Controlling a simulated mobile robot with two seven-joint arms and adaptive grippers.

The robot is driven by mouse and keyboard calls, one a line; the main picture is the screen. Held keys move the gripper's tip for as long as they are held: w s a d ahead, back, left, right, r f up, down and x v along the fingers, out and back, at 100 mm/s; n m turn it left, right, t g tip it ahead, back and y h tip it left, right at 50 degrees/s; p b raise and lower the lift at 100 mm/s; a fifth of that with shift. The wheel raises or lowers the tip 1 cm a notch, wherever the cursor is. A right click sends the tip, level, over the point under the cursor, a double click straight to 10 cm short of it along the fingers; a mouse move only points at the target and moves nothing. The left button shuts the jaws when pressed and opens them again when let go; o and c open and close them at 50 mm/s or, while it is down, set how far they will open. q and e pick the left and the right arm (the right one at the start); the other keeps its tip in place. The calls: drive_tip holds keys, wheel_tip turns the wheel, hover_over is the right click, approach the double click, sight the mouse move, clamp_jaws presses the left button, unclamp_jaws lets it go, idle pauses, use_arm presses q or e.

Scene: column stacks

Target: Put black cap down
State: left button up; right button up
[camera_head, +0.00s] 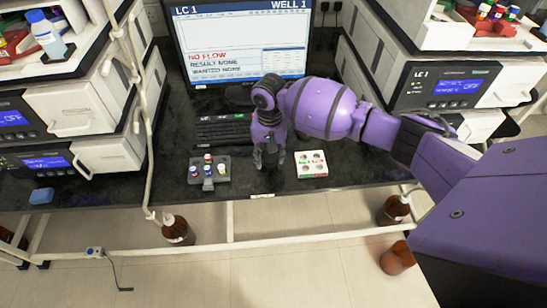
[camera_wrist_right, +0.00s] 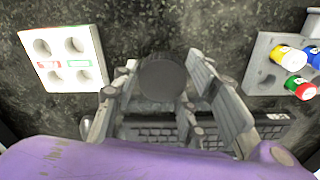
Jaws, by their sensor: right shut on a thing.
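My right gripper (camera_head: 268,160) is low over the black bench, between the white holder and the grey rack. In the right wrist view the black cap (camera_wrist_right: 163,79) is a round dark disc between the two fingers, and the gripper is shut on it. The cap cannot be made out clearly in the head view. Whether it touches the bench is not clear. My left gripper is not in view.
A white four-hole holder (camera_head: 311,175) is right of the gripper, its holes empty. A grey rack (camera_head: 223,176) with several coloured-cap vials is to the left. A keyboard (camera_head: 222,130) and monitor (camera_head: 245,45) stand behind. White-and-black LC units flank the bench.

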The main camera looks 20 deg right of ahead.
drive_tip(key=shift+f, duration=1.15)
drive_tip(key=shift+s, duration=0.1)
drive_tip(key=shift+f, duration=0.15)
drive_tip(key=o, duration=0.8)
